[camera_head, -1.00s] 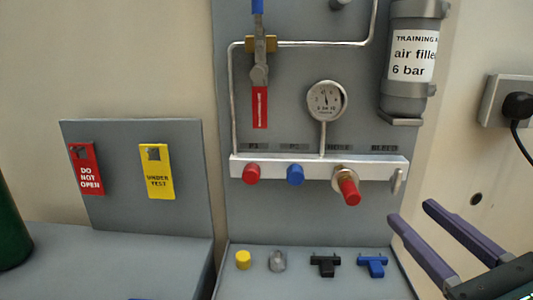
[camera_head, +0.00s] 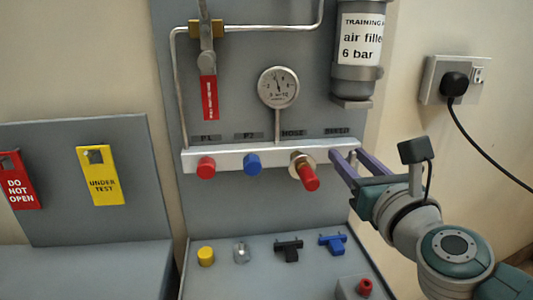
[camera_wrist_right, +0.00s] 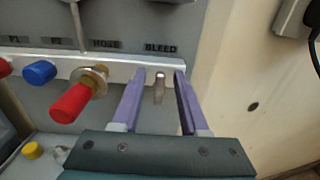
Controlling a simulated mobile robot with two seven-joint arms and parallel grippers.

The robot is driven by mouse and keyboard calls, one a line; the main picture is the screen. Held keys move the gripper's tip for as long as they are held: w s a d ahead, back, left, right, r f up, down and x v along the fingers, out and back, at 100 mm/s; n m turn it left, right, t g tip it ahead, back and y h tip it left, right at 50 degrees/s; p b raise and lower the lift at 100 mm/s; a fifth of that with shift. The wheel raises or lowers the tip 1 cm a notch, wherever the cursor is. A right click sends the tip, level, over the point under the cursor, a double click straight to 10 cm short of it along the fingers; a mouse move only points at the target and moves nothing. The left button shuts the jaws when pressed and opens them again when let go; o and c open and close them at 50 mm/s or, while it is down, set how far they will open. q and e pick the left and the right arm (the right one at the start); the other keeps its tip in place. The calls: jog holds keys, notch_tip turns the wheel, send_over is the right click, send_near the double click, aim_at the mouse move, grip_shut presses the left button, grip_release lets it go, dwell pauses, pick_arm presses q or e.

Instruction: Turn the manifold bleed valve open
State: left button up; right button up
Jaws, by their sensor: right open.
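The white manifold bar (camera_head: 228,157) is fixed to the grey panel, with a label reading BLEED above its right end in the right wrist view. The bleed valve's small metal lever (camera_wrist_right: 159,88) hangs down there. My right gripper (camera_head: 348,154) is open at that end of the bar. In the wrist view its purple fingers (camera_wrist_right: 159,74) stand on either side of the lever, with visible gaps. In the head view the fingers hide the lever. My left gripper is out of view.
A red-capped brass hose fitting (camera_head: 305,170) sticks out just left of my right gripper. Red (camera_head: 206,168) and blue (camera_head: 252,165) caps sit farther left on the bar. Small parts, including a blue one (camera_head: 332,243), lie on the ledge below. A gauge (camera_head: 278,87) is above.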

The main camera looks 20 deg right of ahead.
grip_shut()
dwell(0.3)
dwell(0.3)
